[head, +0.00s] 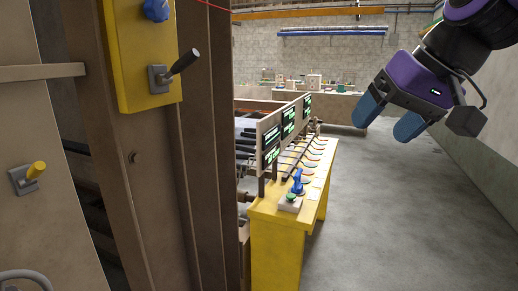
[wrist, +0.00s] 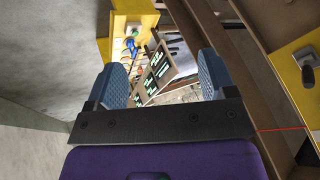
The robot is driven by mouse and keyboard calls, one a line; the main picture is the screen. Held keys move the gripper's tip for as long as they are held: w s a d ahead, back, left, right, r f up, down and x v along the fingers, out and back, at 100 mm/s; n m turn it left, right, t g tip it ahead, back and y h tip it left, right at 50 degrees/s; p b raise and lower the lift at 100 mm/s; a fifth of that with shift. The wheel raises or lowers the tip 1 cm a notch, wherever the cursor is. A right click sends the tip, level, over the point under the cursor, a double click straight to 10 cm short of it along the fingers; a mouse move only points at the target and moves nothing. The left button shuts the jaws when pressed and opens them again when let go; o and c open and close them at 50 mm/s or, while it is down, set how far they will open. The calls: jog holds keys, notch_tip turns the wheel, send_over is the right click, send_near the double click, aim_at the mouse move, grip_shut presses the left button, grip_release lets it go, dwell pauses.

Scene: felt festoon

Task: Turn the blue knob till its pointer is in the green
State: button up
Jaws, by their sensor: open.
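The blue knob (head: 157,9) sits at the top of the yellow panel (head: 125,55) in the head view, cut by the upper frame edge. Its pointer and any green mark cannot be made out. My gripper (head: 389,117) is at the upper right of the head view, well apart from the knob, with its fingers spread and nothing between them. In the wrist view my gripper (wrist: 165,58) is open and faces the yellow bench. A yellow panel with a dark lever (wrist: 306,75) shows at the right edge there; the knob is not seen in that view.
A black-handled lever (head: 180,66) juts out below the knob. A yellow-handled lever (head: 35,171) is at far left. A yellow bench (head: 275,240) carries dark screens (head: 288,122), a blue object (head: 297,182) and several coloured discs. A thin red line (head: 214,5) crosses above. Floor at right is clear.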

jog(key=s+d+f+m+h, duration=0.1)
jog(key=s+d+f+h, duration=0.3)
jog(key=s+d+f, duration=0.5)
jog(key=shift+s+d+f, duration=0.25)
jog(key=shift+s+d, duration=0.15)
jog(key=shift+d, duration=0.8)
dwell(1.0)
